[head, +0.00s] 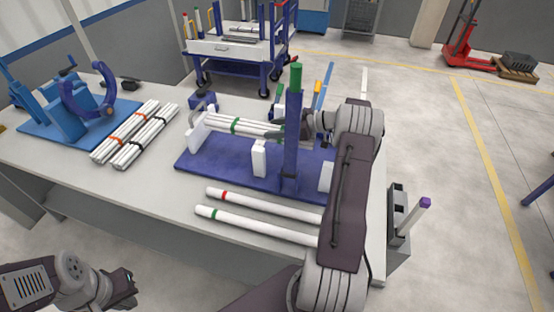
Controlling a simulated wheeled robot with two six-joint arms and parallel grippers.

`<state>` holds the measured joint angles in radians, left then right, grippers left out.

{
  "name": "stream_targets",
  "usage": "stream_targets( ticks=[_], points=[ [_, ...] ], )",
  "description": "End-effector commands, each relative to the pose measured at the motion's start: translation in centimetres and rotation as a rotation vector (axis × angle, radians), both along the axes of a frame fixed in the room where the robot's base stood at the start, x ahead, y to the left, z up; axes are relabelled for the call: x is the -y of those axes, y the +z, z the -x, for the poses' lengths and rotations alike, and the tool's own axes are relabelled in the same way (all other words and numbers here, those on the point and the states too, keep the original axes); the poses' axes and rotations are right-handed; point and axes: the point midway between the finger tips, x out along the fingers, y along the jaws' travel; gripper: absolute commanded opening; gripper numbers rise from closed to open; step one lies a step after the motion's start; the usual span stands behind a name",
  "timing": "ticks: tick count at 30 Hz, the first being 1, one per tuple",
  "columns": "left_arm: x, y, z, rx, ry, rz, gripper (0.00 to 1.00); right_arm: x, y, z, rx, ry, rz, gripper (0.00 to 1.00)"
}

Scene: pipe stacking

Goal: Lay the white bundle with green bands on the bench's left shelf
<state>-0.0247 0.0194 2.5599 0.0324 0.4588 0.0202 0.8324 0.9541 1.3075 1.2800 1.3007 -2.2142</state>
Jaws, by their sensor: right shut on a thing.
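The white bundle with green bands (235,124) lies over the blue base (220,165) on the bench, its left end by a white upright rest (197,131). My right gripper (288,128) is shut on the bundle towards its right end, partly hidden behind a blue post. I cannot tell whether the bundle touches the rests. My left gripper (128,284) is at the lower left, off the bench's front edge and away from the bundle; its fingers are too unclear to tell open from shut. I cannot make out which part is the left shelf.
A bundle with orange bands (124,131) and one with black bands (146,137) lie left of the blue base. A blue clamp device (75,108) stands further left. Two loose white pipes (255,225) lie in front. The blue post (292,140) rises near my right gripper.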

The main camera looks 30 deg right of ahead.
Motion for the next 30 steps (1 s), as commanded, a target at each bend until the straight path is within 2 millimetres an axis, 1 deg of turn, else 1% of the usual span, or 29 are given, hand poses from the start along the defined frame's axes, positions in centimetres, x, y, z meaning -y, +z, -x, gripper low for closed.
stream_targets(
  ticks=[2, 4, 10, 12, 17, 22, 25, 30],
  points=[
    [0.0, 0.0, 0.0, 0.000, 0.000, 0.000, 0.00, 0.0, 0.0, 0.0, 0.002, -0.001, 0.000, 0.00],
    [0.0, 0.2, 0.0, 0.000, 0.000, 0.000, 0.00, 0.0, -0.5, 0.0, 0.000, -0.001, -0.003, 0.00],
    [0.0, 0.7, 0.0, 0.000, 0.000, 0.000, 0.00, 0.0, -4.8, 0.0, -0.001, -0.002, -0.004, 0.00],
    [0.0, 0.7, 0.0, 0.000, 0.000, 0.000, 0.00, 0.0, -5.7, 0.0, 0.000, -0.001, -0.003, 0.00],
    [0.0, 0.7, 0.0, 0.000, 0.000, 0.000, 0.00, 0.0, -6.4, 0.0, 0.002, 0.000, -0.001, 0.00],
    [0.0, 0.9, 0.0, 0.000, 0.000, 0.000, 0.00, 0.0, -9.3, 0.0, 0.001, -0.002, -0.002, 0.00],
    [0.0, 1.0, 0.0, 0.000, 0.000, 0.000, 0.00, 0.0, -9.9, 0.0, 0.002, -0.001, -0.001, 0.00],
    [0.0, 0.9, 0.0, 0.000, 0.000, 0.000, 0.00, 0.0, -9.9, 0.0, 0.002, -0.001, 0.000, 0.00]
  ],
)
